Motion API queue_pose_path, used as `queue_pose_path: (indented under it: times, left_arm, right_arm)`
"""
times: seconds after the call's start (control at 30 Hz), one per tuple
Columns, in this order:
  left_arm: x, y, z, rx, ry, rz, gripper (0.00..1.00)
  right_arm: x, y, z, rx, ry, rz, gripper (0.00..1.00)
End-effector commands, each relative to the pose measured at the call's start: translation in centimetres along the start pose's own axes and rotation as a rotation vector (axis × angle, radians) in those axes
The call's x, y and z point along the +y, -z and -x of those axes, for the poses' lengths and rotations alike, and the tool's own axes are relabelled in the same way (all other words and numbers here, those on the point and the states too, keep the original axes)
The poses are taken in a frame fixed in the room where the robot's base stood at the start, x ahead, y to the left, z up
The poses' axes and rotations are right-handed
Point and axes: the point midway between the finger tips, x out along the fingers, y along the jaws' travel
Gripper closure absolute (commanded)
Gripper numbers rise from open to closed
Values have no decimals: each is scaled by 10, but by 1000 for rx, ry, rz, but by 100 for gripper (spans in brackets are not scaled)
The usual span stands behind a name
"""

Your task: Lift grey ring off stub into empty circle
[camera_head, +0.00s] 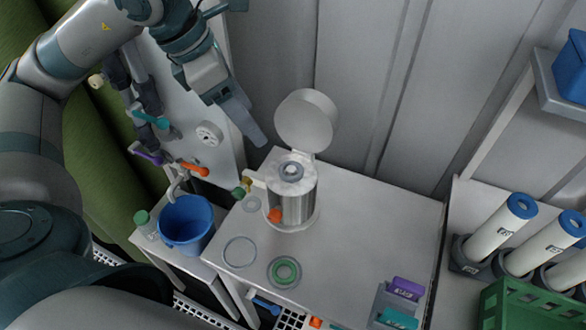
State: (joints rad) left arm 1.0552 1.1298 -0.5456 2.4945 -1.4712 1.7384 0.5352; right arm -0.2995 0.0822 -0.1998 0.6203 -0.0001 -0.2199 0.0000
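The grey ring (291,172) sits around the stub at the top of the steel vessel (293,205), whose round lid (305,120) stands open behind it. An empty outlined circle (240,251) is on the white bench top, front left of the vessel. To its right, a green ring (284,272) lies in another marked circle. My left gripper (256,136) hangs up and left of the vessel, pointing down, apart from the ring. It is seen side-on, so its finger gap is hidden, and nothing shows in it. My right gripper is not in view.
A blue bucket (187,224) stands left of the bench. An orange knob (274,215) sticks out at the vessel's front left. Purple (407,288) and teal boxes stand at the bench's front right. White cartridges (500,228) and a green crate (520,305) are far right.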

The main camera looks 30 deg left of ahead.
Motion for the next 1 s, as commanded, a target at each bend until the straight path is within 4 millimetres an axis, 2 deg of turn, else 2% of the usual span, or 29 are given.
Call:
queue_pose_path:
  times: [0.33, 0.47, 0.67, 1.0]
  left_arm:
    - [-1, 0, -1, 1, 3, -1, 36]
    - [-1, 0, -7, 2, 6, -1, 36]
    - [-2, 0, -30, 4, 8, -1, 36]
    - [-2, -1, -86, 4, 9, 1, 36]
  right_arm:
    - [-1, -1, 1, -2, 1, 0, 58]
    - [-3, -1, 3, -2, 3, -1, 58]
    - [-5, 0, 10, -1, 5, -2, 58]
    - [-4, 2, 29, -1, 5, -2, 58]
